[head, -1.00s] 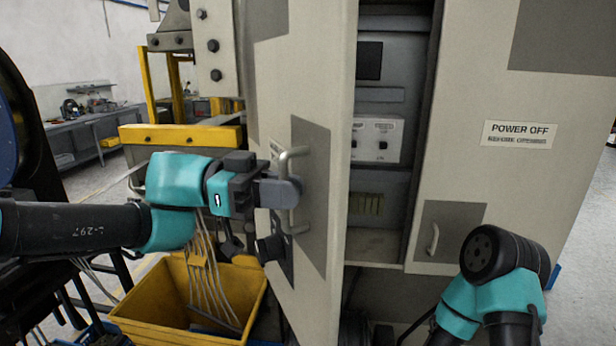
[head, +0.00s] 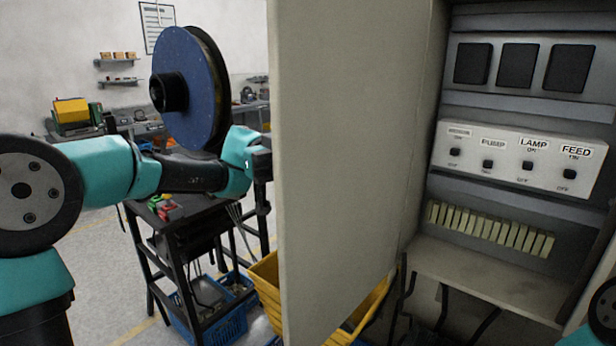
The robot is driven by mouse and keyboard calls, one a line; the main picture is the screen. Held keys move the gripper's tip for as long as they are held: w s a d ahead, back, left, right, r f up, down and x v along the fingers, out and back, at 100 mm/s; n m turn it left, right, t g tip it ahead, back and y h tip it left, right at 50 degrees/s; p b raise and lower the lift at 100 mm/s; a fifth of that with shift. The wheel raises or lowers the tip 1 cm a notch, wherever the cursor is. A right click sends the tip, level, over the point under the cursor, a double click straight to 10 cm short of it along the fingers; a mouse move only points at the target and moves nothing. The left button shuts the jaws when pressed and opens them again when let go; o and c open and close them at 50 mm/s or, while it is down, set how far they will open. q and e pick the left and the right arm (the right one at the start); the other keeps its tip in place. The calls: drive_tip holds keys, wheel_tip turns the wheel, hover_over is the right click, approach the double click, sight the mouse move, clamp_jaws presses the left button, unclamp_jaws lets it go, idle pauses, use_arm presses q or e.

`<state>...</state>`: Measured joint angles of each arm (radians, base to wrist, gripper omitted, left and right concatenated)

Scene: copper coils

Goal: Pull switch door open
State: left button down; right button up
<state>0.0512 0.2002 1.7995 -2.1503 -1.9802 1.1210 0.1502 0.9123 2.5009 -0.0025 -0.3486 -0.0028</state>
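The switch door (head: 340,170) is a tall beige panel. The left arm (head: 190,174) reaches in from the left to the door's far face. My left gripper's fingers and the door handle are hidden behind the door, so I cannot tell whether it holds the handle. Only a bit of my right arm (head: 604,310) shows at the lower right edge; its gripper is out of view.
A blue spool (head: 188,88) stands behind my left arm. A black metal stand (head: 155,265) is below it. A yellow bin (head: 265,285) and a blue crate (head: 228,318) sit low beside and behind the door. The floor at lower left is open.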

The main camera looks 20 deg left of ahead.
use_arm(q)
drive_tip(key=shift+w+a, duration=0.15)
drive_tip(key=shift+a, duration=0.1)
drive_tip(key=c, duration=1.4)
unclamp_jaws()
drive_tip(key=shift+c, duration=0.2)
